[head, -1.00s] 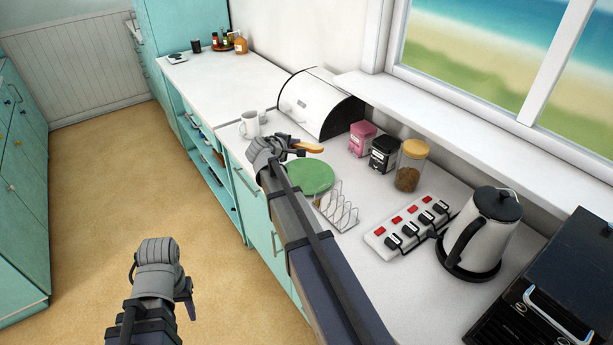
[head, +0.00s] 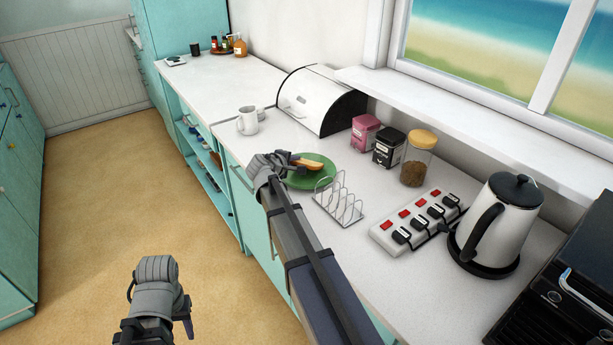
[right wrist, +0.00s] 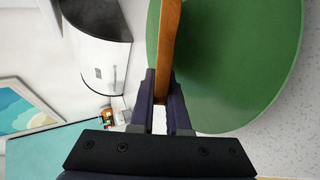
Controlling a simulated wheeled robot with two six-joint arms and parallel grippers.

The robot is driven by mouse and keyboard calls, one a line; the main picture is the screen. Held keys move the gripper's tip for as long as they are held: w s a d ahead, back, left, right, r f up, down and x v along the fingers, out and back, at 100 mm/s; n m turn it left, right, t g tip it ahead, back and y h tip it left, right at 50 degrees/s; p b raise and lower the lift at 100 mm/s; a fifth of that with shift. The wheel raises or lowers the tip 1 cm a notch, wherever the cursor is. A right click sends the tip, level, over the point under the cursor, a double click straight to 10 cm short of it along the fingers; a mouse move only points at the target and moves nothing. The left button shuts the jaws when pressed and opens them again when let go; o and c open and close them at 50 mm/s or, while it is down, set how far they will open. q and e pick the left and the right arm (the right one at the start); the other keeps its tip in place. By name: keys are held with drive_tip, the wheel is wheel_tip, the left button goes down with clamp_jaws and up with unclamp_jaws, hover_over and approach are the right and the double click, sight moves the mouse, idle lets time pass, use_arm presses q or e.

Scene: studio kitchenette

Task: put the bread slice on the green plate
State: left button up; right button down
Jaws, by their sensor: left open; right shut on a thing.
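The green plate (head: 322,178) lies on the white counter, beside a toast rack. My right gripper (head: 290,161) is over the plate's left side, shut on the bread slice (head: 308,162). In the right wrist view the bread slice (right wrist: 168,40) shows edge-on as a brown strip between the fingertips (right wrist: 161,92), in front of the green plate (right wrist: 235,60). I cannot tell whether the bread touches the plate. My left gripper (head: 186,312) hangs above the floor at the lower left, open and away from the counter.
The wire toast rack (head: 340,203) stands just right of the plate. Tins, a jar (head: 417,160), a switched power strip (head: 418,222) and a kettle (head: 495,225) stand to the right.

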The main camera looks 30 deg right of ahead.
drive_tip(key=c, duration=1.1)
unclamp_jaws()
drive_tip(key=shift+o, duration=0.2)
drive_tip(key=p+v, duration=0.4)
drive_tip(key=v, duration=0.3)
drive_tip(key=shift+s+a+r, duration=0.1)
drive_tip(key=shift+r, duration=0.05)
drive_tip(key=shift+s+a, duration=0.15)
drive_tip(key=shift+a, duration=0.15)
drive_tip(key=shift+r, duration=0.1)
wheel_tip(320, 180, up, 7)
drive_tip(key=s+a+p, duration=0.1)
drive_tip(key=a+p, duration=0.1)
drive_tip(key=p, duration=0.5)
drive_tip(key=shift+s+r, duration=0.2)
drive_tip(key=shift+s, duration=0.05)
